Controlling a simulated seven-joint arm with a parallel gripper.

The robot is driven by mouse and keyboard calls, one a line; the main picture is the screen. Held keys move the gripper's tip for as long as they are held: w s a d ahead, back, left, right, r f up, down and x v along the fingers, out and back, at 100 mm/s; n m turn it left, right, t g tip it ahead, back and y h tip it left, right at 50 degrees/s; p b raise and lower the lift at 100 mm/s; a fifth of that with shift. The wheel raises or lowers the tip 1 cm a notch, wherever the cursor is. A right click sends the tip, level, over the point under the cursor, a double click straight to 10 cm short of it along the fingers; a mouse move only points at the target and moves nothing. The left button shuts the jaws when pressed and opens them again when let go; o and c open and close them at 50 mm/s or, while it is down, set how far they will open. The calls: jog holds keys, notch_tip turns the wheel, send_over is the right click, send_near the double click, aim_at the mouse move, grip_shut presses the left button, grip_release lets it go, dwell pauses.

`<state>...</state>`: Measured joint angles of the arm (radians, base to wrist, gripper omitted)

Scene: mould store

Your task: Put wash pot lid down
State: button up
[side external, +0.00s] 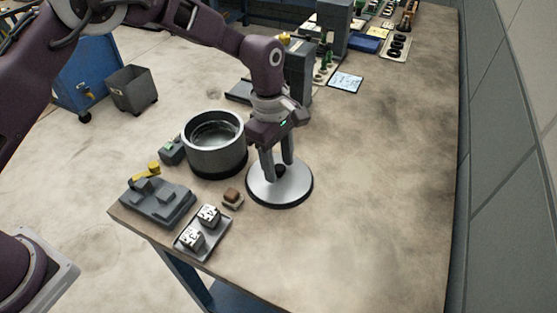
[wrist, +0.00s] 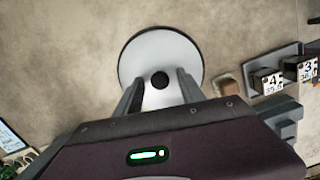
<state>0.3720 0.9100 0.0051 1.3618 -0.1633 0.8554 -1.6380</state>
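The wash pot lid (side external: 265,191) is a round pale metal disc with a dark rim and a black knob. It lies flat on the bench top, to the right of the open pot (side external: 214,152). The lid also shows in the wrist view (wrist: 183,48), with its knob (wrist: 160,81) near the middle. My gripper (side external: 278,171) is above the lid, pointing down, with one finger on each side of the knob. In the wrist view, my gripper (wrist: 160,78) shows gaps between both fingers and the knob, so it is open and holds nothing.
A small brown block (side external: 232,195), a tray (side external: 188,254) with numbered cubes and a grey fixture (side external: 157,203) stand at the front left. Machines and parts stand at the back. The bench (side external: 380,190) to the lid's right is clear.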

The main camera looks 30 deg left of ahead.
notch_tip(320, 180, up, 12)
jog(key=a, duration=0.1)
jog(key=shift+w+a+r, duration=0.15)
jog(key=shift+a, duration=0.1)
jog(key=s+a+r+m+t, duration=0.3)
jog(key=s+a+r+m, duration=0.5)
jog(key=s+a+r, duration=0.55)
jog(key=s+a+f+m+t, duration=0.1)
jog(key=s+m, duration=0.3)
jog(key=s, duration=0.4)
jog(key=s+a+f+m+t+y, duration=0.1)
jog(key=s+a+f+m, duration=0.2)
jog(key=s, duration=0.4)
jog(key=shift+s+a+m+t, duration=0.35)
jog(key=shift+a+m+t, duration=0.05)
jog(key=shift+a, duration=0.2)
